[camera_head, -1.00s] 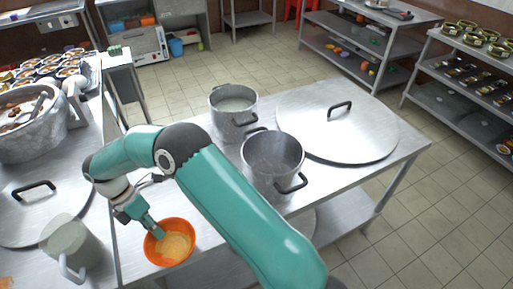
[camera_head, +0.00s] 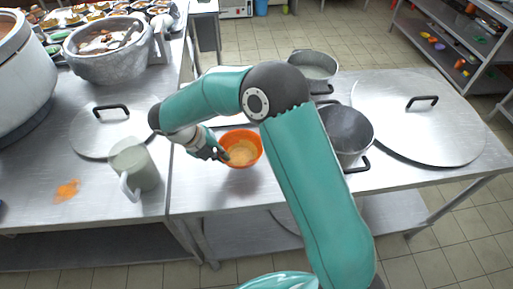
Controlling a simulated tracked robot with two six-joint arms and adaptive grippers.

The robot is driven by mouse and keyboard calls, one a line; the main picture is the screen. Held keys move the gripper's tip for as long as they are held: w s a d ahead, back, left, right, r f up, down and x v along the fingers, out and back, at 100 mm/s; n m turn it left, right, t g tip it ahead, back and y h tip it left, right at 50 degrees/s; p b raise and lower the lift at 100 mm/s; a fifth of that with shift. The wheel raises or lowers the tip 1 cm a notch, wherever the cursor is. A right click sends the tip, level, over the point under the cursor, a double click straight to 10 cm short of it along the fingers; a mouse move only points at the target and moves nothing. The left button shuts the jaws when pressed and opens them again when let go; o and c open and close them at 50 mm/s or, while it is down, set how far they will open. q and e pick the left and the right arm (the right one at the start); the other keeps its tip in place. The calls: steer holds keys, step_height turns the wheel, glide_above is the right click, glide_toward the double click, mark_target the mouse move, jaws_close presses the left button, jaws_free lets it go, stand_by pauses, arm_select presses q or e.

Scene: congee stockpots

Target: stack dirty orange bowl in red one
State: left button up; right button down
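The orange bowl (camera_head: 254,138) sits at the left part of the steel table in the middle, with yellowish residue inside. My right gripper (camera_head: 218,154) is at the bowl's left rim, its fingertips touching or nearly touching it. The fingers are small and dark here, so I cannot tell whether they are closed on the rim. I cannot make out a red bowl in this view. My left gripper is not in view.
A dark pot (camera_head: 347,130), a smaller pot (camera_head: 314,66) and a large lid (camera_head: 455,125) stand to the right. A grey-green jug (camera_head: 136,165), a lid (camera_head: 90,128) and an orange spill (camera_head: 66,190) are on the left counter.

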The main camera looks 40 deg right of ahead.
mark_target(258, 142)
steer(key=s+d, duration=0.1)
steer(key=d, duration=0.2)
steer(key=d+p, duration=0.1)
steer(key=d, duration=0.3)
steer(key=s+d, duration=0.1)
steer(key=d, duration=0.2)
steer(key=shift+s+d, duration=0.3)
steer(key=shift+d, duration=0.15)
steer(key=shift+f+p, duration=0.4)
steer(key=shift+f, duration=1.4)
steer(key=c, duration=1.3)
jaws_free()
steer(key=shift+r, duration=0.15)
